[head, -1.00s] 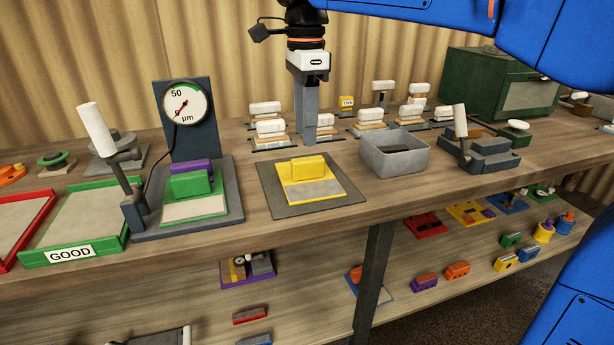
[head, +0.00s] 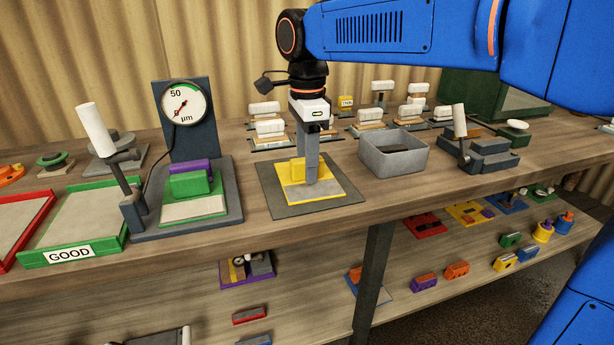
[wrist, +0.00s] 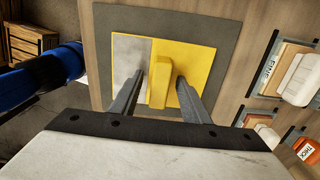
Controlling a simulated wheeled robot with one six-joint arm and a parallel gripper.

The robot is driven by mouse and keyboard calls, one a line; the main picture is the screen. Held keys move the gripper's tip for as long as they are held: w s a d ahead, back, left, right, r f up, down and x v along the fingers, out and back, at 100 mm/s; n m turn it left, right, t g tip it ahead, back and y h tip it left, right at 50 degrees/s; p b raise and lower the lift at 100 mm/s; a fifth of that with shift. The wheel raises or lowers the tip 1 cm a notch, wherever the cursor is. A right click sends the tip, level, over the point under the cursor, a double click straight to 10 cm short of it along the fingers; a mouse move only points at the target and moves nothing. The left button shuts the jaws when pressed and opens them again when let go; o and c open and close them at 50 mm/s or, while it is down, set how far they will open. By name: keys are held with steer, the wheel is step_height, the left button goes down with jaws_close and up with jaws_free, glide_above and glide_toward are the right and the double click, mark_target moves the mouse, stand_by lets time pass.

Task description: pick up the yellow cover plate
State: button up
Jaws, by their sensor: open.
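The yellow cover plate (head: 296,170) lies on a dark grey mat (head: 270,205) on the bench, with a raised yellow block on it and a grey patch on its near part. In the wrist view the yellow plate (wrist: 201,58) lies flat on the mat (wrist: 175,17). My gripper (head: 312,178) is low over the plate. In the wrist view, my gripper's fingers (wrist: 158,88) are open, one on each side of the raised block, with small gaps showing. In the head view the fingers hide part of the block.
A gauge stand (head: 184,110) with a green part stands to the left, and an open grey bin (head: 393,160) to the right. White-handled blocks (head: 270,128) stand behind. A green-edged GOOD tray (head: 70,253) is at the left front.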

steer(key=shift+c, duration=0.3)
jaws_close()
steer(key=shift+r, duration=0.1)
stand_by(1.0)
